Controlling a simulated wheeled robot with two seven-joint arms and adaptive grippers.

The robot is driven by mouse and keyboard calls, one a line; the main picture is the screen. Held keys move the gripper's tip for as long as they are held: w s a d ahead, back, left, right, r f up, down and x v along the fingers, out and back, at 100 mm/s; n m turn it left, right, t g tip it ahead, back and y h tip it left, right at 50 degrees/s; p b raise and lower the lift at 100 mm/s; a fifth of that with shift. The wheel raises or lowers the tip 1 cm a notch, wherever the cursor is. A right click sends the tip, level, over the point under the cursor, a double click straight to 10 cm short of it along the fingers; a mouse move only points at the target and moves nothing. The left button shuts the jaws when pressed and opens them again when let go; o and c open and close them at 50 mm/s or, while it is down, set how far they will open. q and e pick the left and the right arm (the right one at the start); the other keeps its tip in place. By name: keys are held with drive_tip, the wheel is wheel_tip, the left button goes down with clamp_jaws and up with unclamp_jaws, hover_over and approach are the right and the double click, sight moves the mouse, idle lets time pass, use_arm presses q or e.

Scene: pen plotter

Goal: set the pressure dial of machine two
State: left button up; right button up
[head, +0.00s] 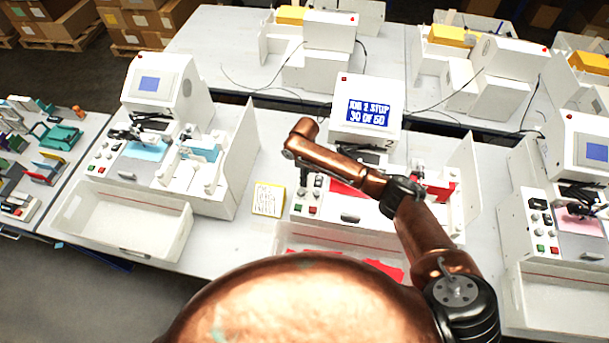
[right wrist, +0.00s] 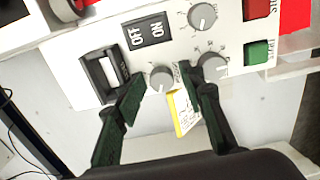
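Machine two (head: 366,110) is the white unit in the middle of the head view. Its screen (head: 368,111) reads "JOB 2 STOP 30 OF 50". In the right wrist view its panel shows three grey dials: one at the top (right wrist: 202,17), one at lower left (right wrist: 160,78) and one at lower right (right wrist: 212,65). I cannot read which is the pressure dial. My right gripper (right wrist: 160,88) is open and empty, its fingertips on either side of the lower left dial. I cannot tell whether they touch it. My left gripper is not in view.
Beside the dials are an OFF/ON switch (right wrist: 146,34), a rocker switch (right wrist: 105,75), a red STOP button (right wrist: 256,8) and a green START button (right wrist: 257,52). A yellow-edged card (head: 268,199) lies left of machine two. Similar machines stand left (head: 160,85) and right (head: 585,140).

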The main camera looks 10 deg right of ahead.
drive_tip(key=shift+a, duration=0.15)
drive_tip(key=shift+r, duration=3.95)
